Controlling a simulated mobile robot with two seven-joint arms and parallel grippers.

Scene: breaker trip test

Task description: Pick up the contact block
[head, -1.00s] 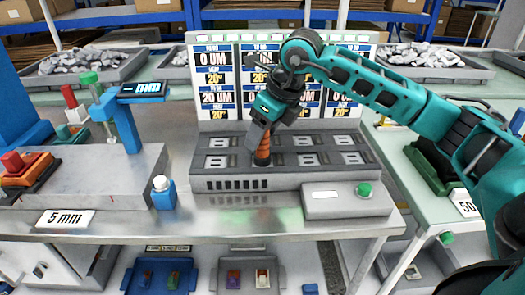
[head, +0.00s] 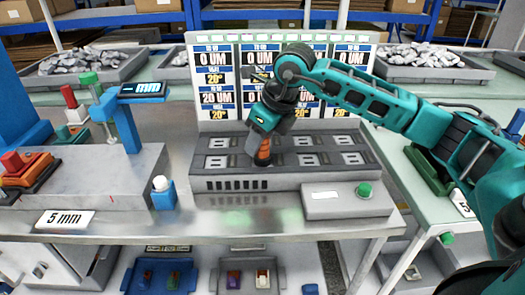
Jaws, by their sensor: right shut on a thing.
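My right gripper (head: 258,148) points down over the grey test fixture (head: 230,183) and is shut on an orange-brown ribbed piece (head: 263,152), which I take to be the contact block. The piece stands at the front middle of the fixture, and its lower end meets a dark spot on the fixture top. I cannot tell whether it is seated or lifted. The fingers hide part of it. My left gripper is not in view.
A display panel (head: 212,115) stands behind the fixture. A box with a green button (head: 364,190) is at its front right. A blue bottle with a white cap (head: 163,193) and a measuring stand (head: 125,120) are to the left. Trays of grey pieces (head: 430,60) lie behind.

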